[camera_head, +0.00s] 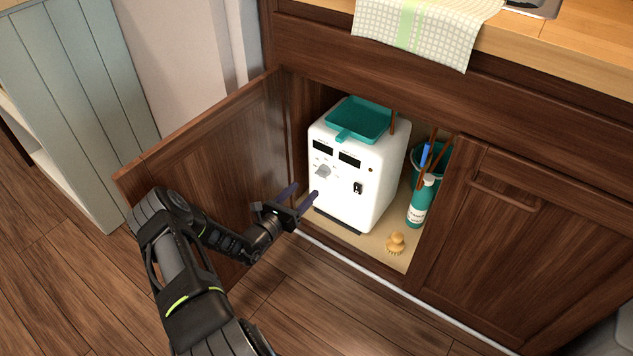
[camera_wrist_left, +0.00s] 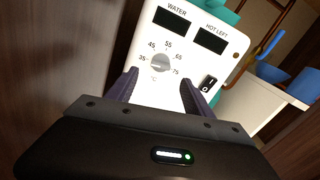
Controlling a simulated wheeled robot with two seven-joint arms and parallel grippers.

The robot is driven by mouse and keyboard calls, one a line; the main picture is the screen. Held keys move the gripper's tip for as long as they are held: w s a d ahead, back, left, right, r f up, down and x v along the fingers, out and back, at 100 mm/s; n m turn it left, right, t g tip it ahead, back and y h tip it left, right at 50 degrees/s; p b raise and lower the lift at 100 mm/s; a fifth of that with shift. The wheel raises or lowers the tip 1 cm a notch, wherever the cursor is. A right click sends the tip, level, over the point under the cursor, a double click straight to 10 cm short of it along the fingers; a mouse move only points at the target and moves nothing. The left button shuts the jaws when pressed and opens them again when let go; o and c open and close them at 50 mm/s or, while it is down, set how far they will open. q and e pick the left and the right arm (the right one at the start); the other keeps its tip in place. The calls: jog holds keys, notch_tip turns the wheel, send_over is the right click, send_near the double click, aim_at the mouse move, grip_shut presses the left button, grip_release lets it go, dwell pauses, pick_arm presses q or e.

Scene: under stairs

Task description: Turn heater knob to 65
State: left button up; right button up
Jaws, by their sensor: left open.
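The white heater (camera_head: 342,205) stands inside the open cabinet. Its grey round knob (camera_head: 323,171) is on the upper front panel, under two dark displays. In the left wrist view the knob (camera_wrist_left: 160,63) is ringed by numbers 35, 45, 55, 65 and 75, with 65 at its upper right. The knob's exact setting is too small to read. My left gripper (camera_head: 305,191) is open in front of the panel. In the left wrist view its fingers (camera_wrist_left: 160,80) frame the space just below the knob, with nothing between them. My right gripper is not in view.
A teal dustpan (camera_head: 362,119) lies on the heater. A teal bottle (camera_head: 417,205), a bucket (camera_head: 437,157) and a brush (camera_head: 396,243) are to its right. A black rocker switch (camera_wrist_left: 208,84) sits right of the knob.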

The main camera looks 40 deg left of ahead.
aim_at(319, 176)
pick_arm(q)
jog(key=shift+w, duration=0.15)
jog(key=w+b, duration=0.3)
jog(key=w, duration=0.3)
jog(key=shift+w+f, duration=0.15)
jog(key=shift+w, duration=0.65)
grip_shut()
